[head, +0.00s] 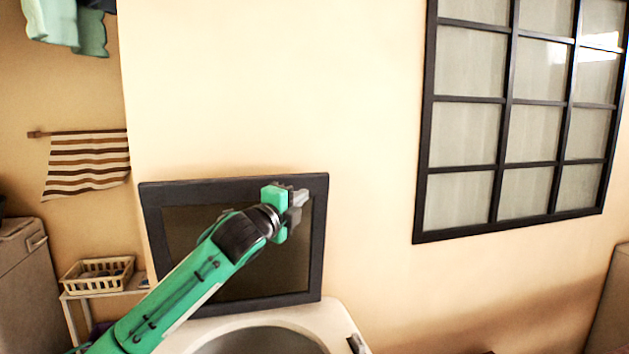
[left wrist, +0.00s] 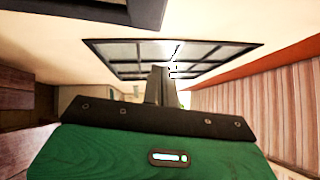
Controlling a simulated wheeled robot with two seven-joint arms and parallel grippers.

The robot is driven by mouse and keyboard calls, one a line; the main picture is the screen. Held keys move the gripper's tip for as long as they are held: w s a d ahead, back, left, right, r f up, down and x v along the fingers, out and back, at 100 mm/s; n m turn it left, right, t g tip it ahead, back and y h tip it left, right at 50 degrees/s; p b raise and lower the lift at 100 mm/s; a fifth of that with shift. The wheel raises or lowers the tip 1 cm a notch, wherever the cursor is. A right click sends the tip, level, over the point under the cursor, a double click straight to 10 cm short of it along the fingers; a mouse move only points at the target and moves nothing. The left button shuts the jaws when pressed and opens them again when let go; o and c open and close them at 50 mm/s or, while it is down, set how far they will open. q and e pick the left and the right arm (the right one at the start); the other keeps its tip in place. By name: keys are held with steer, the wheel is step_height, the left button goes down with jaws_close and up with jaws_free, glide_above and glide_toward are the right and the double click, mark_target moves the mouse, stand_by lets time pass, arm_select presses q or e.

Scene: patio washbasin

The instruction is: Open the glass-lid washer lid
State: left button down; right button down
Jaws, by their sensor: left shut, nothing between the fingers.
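The washer (head: 326,318) is a pale top-loading machine at the bottom of the head view, with its round opening partly in sight. Its glass lid (head: 317,245), a dark frame around a brownish pane, stands raised and nearly upright at the back, near the wall. My left gripper (head: 297,200) is shut and empty at the upper right part of the lid. The arm hides part of the pane; I cannot tell whether the fingers touch it. The left wrist view shows the closed fingers (left wrist: 160,86) beyond the green gripper body. My right gripper is out of view.
A gridded window (head: 508,133) is on the wall to the right. A cream basket (head: 98,273) sits on a small shelf at left, below a striped cloth (head: 87,165). A cabinet (head: 28,285) stands at far left. The wall space between lid and window is clear.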

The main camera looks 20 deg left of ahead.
arm_select(q)
steer(key=p, duration=0.3)
glide_toward(321, 175)
steer(key=w+d, duration=0.2)
steer(key=d, duration=0.1)
steer(key=w, duration=0.1)
steer(key=w+a+r+p, duration=0.1)
steer(key=w, duration=0.1)
steer(key=shift+a, duration=0.35)
steer(key=shift+w+a+f+p, duration=0.15)
steer(key=shift+w+a+p, duration=0.25)
steer(key=shift+p, duration=0.05)
